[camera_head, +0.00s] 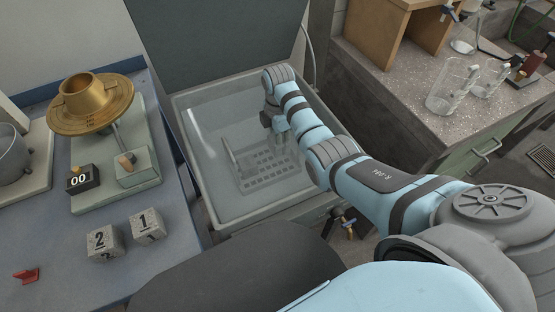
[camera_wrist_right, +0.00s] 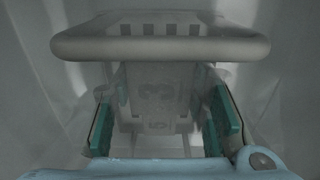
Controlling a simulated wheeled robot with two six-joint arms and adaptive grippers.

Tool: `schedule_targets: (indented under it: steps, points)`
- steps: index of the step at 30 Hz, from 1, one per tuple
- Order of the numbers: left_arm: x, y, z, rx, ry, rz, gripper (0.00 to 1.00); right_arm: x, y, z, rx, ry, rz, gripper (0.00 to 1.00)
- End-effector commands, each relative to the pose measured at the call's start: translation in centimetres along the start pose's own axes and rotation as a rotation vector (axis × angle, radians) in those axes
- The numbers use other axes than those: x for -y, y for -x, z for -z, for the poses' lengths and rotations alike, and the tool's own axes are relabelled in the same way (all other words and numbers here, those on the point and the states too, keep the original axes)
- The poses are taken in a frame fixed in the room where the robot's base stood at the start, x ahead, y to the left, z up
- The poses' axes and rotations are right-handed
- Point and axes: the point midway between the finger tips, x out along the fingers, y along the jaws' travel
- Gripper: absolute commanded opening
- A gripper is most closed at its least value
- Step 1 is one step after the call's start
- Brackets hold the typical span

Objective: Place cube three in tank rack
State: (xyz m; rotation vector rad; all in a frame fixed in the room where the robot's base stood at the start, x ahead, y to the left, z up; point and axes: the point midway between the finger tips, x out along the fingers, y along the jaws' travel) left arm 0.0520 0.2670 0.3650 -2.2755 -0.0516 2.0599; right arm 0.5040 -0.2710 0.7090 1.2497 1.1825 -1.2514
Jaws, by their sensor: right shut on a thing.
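The tank (camera_head: 228,213) is open, with a clear liquid or glassy surface, and the grey slotted rack (camera_head: 270,180) lies inside it. My right gripper (camera_head: 282,143) reaches down into the tank over the rack's back right part. In the right wrist view, the teal pads of my right gripper (camera_wrist_right: 160,105) stand on both sides of a pale grey cube three (camera_wrist_right: 158,90), and it is shut on the cube. The numeral is faint. Rack slots show beyond it; whether the cube touches the rack is unclear. My left gripper is out of view.
Cube two (camera_head: 104,243) and cube one (camera_head: 147,225) sit on the blue-grey bench at left, near a brass-topped device (camera_head: 92,103) and a red clip (camera_head: 27,275). The raised tank lid (camera_head: 220,45) stands behind. Glass beakers (camera_head: 452,87) stand on the right counter.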

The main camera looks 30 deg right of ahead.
Motion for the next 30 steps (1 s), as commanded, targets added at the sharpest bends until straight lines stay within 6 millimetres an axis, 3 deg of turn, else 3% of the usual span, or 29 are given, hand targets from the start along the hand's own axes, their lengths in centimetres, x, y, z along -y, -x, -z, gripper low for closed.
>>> schedule_targets:
  steps: [10, 20, 21, 25, 30]
  points:
    - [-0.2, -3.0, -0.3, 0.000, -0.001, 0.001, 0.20, 0.0, -5.8, 0.0, 0.000, 0.000, -0.001, 0.00]
    - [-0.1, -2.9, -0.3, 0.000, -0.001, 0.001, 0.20, 0.0, -6.0, 0.0, 0.000, 0.000, -0.001, 0.00]
    - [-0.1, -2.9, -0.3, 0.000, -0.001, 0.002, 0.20, 0.0, -6.1, 0.0, 0.000, 0.000, -0.001, 0.42]
    - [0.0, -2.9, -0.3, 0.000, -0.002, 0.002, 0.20, 0.0, -6.0, 0.0, 0.000, 0.000, -0.001, 0.60]
    - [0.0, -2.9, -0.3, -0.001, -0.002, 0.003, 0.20, 0.0, -6.0, 0.0, 0.000, 0.000, -0.001, 0.60]
